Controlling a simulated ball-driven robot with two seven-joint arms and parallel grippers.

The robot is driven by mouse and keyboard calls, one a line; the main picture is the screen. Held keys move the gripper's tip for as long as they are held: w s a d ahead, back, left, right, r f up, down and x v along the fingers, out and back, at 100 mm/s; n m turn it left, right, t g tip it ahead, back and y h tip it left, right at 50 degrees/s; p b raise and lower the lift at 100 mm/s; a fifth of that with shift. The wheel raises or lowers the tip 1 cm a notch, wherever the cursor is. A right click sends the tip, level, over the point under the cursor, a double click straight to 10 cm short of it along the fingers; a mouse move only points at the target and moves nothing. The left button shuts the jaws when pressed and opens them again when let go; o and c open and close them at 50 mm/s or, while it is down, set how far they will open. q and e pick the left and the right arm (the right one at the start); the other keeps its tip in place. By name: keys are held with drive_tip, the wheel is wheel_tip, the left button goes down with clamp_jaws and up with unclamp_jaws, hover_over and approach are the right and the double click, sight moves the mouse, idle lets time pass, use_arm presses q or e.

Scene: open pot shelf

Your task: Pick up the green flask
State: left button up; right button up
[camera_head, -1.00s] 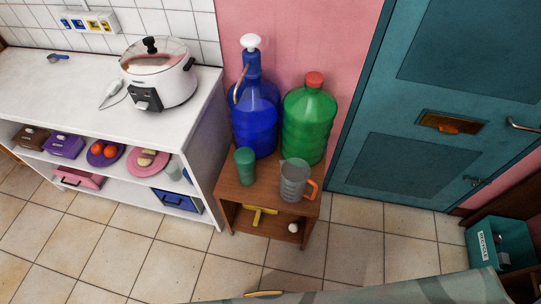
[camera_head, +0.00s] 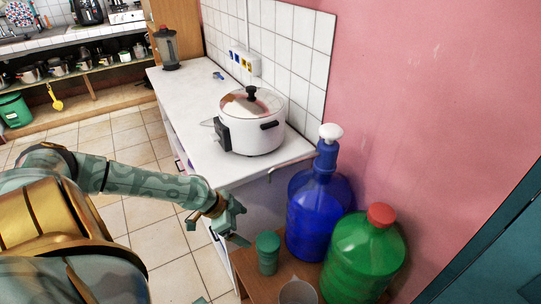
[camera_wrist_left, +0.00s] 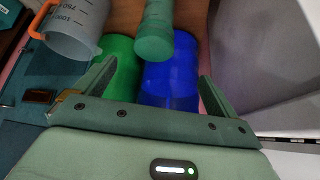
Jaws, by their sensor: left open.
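The green flask (camera_head: 267,253), a small ribbed tumbler shape, stands upright on the small brown wooden shelf (camera_head: 250,262), in front of the large blue bottle. My left gripper (camera_head: 240,226) is open and empty, just left of the flask and apart from it. In the left wrist view the flask (camera_wrist_left: 155,32) shows at the top, beyond and between the two open fingers. My right gripper is not in view.
The blue bottle (camera_head: 318,215) and a large green bottle with a red cap (camera_head: 364,255) stand close behind and right. A measuring jug (camera_head: 298,291) stands in front. The white counter (camera_head: 205,125) with a rice cooker (camera_head: 250,125) lies beyond.

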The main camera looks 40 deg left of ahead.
sight(265, 241)
use_arm(q)
drive_tip(key=b+x, duration=0.1)
drive_tip(key=x, duration=0.2)
drive_tip(key=b+x, duration=0.1)
drive_tip(key=x, duration=0.2)
drive_tip(key=d+b+x, duration=0.1)
drive_tip(key=x, duration=0.3)
drive_tip(key=shift+s+d+r+b, duration=0.1)
drive_tip(key=shift+b, duration=0.2)
drive_tip(key=b+x, duration=0.2)
drive_tip(key=x, duration=0.2)
drive_tip(key=shift+f, duration=0.75)
drive_tip(key=shift+r, duration=0.1)
drive_tip(key=shift+c, duration=0.2)
drive_tip(key=c, duration=1.3)
